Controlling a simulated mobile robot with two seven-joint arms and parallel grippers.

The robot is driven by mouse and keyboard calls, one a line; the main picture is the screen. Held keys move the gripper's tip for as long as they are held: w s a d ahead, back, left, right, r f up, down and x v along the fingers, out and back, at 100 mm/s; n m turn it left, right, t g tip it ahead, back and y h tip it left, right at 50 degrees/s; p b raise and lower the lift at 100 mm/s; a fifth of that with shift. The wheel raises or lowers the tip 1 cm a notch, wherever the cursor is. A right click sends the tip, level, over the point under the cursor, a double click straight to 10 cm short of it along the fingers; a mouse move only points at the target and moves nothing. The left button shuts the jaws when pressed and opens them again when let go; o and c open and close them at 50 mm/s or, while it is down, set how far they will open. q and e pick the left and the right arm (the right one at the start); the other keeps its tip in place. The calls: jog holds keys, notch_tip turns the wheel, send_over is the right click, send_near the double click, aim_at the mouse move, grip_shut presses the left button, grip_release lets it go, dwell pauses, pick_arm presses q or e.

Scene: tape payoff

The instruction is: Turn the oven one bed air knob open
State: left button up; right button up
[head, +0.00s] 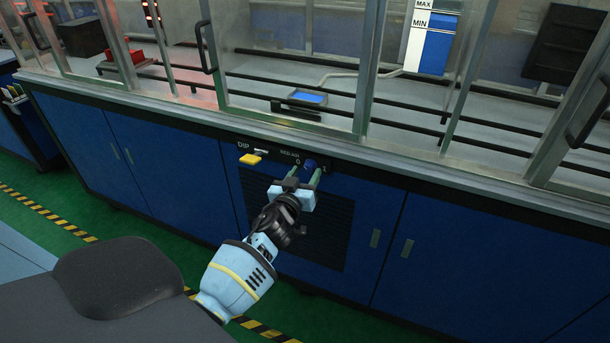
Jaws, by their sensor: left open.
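A small black control panel (272,157) sits on the front of the blue cabinet, under the bench edge. It carries a dark blue knob (309,164), below lettering that seems to read BED AIR, with marks on either side. A yellow knob (250,158) labelled DIP is to its left. My left gripper (305,173) is open, with its two greenish fingers pointing at the blue knob, which shows between or just beyond the tips. I cannot tell whether the fingers touch it. The gripper hides the knob's lower part. My right gripper is not in view.
A glass-fronted enclosure with metal frames (362,80) and black handles (205,47) stands above the panel. A vent grille (325,230) is below it, behind my gripper. Cabinet doors (440,250) flank it. Green floor with yellow-black tape (45,212) lies in front.

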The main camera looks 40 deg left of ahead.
pick_arm(q)
jog(key=shift+w, duration=0.2)
jog(key=c, duration=1)
